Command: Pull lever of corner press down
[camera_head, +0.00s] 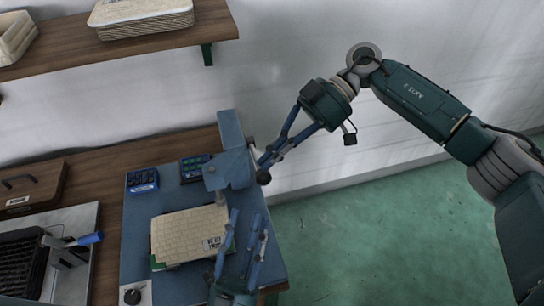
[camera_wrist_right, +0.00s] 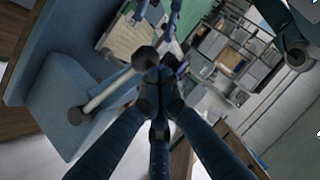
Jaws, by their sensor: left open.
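The blue corner press (camera_head: 228,168) stands at the right end of the blue bench, near the wall. In the right wrist view its lever is a pale rod (camera_wrist_right: 108,90) that ends in a dark round knob (camera_wrist_right: 145,58). My right gripper (camera_head: 266,161) is beside the press on its right. Its fingers come together (camera_wrist_right: 160,88) close to the knob; whether they touch it is unclear. The knob is not between them.
Two small bins, one blue (camera_head: 142,180) and one dark (camera_head: 194,168), sit behind the panel. A wall shelf (camera_head: 110,45) hangs above. Green floor is free at right.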

